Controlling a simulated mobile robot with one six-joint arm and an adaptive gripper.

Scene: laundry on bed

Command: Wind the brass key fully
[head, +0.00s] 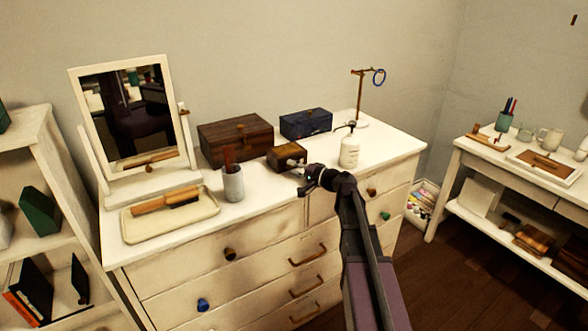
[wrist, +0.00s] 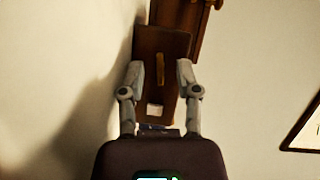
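A small wooden box (head: 285,155) stands on the white dresser in the head view, with my gripper (head: 293,164) at its front right side. In the wrist view the wooden box (wrist: 150,45) is straight ahead, and an upright brass bar, which looks like the brass key (wrist: 160,70), is on its face. My gripper's two grey fingers (wrist: 160,72) are spread, one on each side of the key, with gaps showing between them and it. I cannot tell how far the key is turned. In the head view my gripper hides the key.
A white pump bottle (head: 350,151) stands close right of my gripper. A grey cup (head: 233,182) is to the left. A large brown box (head: 234,139) and a blue box (head: 306,123) stand behind. The dresser top (head: 275,193) is bare in front of the small box.

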